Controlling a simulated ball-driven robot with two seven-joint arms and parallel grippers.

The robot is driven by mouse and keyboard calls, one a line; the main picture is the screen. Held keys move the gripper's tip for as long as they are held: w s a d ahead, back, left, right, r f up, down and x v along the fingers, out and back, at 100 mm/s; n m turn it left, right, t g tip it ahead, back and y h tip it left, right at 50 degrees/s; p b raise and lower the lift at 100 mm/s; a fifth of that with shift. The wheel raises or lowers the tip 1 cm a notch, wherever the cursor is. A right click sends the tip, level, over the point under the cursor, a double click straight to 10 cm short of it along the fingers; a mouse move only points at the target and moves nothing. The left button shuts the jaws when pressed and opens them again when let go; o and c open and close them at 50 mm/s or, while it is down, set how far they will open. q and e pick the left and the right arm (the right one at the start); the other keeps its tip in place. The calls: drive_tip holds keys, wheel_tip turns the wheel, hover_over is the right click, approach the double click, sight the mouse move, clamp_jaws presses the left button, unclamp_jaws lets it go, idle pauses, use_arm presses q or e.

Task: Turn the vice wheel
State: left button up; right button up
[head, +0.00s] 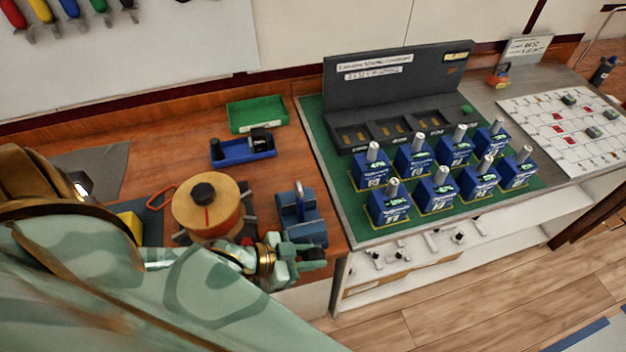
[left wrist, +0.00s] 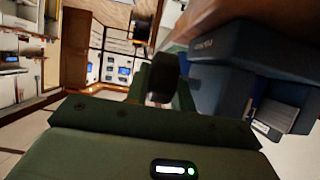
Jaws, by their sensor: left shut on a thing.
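The blue vice (head: 303,218) stands at the front edge of the wooden bench; its blue body also fills the right of the left wrist view (left wrist: 225,85). The dark round vice wheel (left wrist: 163,77) shows in the left wrist view between the green fingers. My left gripper (head: 300,260) is at the front of the vice, just beyond the bench edge, and is shut on the wheel. In the head view the fingers hide most of the wheel. My right gripper is in neither view.
Left of the vice stands a wooden spool (head: 208,208) with a black knob. Behind are a blue tray (head: 230,158) and a green tray (head: 245,125). Right, several blue breakers (head: 388,203) stand on a green mat (head: 345,215) before a dark panel (head: 350,95).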

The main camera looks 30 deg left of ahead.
use_arm(q)
drive_tip(key=shift+t+h+b, duration=0.4)
drive_tip(key=shift+b, duration=0.15)
drive_tip(key=o, duration=1)
